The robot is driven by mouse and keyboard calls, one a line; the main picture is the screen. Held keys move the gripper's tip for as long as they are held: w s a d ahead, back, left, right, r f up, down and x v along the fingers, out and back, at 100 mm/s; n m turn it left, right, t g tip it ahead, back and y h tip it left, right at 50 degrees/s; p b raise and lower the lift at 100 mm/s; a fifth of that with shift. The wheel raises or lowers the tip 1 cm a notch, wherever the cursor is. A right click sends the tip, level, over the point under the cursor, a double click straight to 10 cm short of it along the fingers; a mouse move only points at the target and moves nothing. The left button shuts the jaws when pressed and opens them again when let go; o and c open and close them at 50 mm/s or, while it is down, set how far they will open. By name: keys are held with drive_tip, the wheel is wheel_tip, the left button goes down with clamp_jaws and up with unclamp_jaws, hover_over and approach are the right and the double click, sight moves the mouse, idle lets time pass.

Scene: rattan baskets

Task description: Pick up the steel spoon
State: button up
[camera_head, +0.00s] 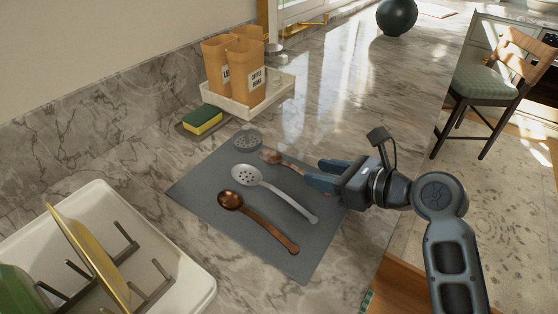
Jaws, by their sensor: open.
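The steel spoon (247,177), silver-grey with a perforated bowl, lies on a dark grey mat (215,163). Its handle runs down and right to near the mat's right edge. My gripper (315,173) is open at the right, over the mat's right side, above and right of the steel spoon's handle. Its fingers point left. I cannot tell its exact height above the mat. No part of the steel spoon appears to be between the fingers.
A copper spoon (230,200) lies nearer on the mat. Another copper-toned spoon (271,157) lies behind the steel one, its handle partly hidden by my gripper. A round perforated piece (247,140), a sponge (202,120), a canister tray (264,105) and a dish rack (182,278) surround them.

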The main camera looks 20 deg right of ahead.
sight(302, 172)
drive_tip(key=shift+f+x, duration=0.2)
drive_tip(key=shift+x, duration=0.95)
drive_tip(key=shift+f+x, duration=0.15)
drive_tip(key=shift+x, duration=1)
drive_tip(key=shift+s, duration=0.15)
drive_tip(key=shift+c, duration=0.3)
drive_tip(key=shift+f, duration=0.1)
clamp_jaws()
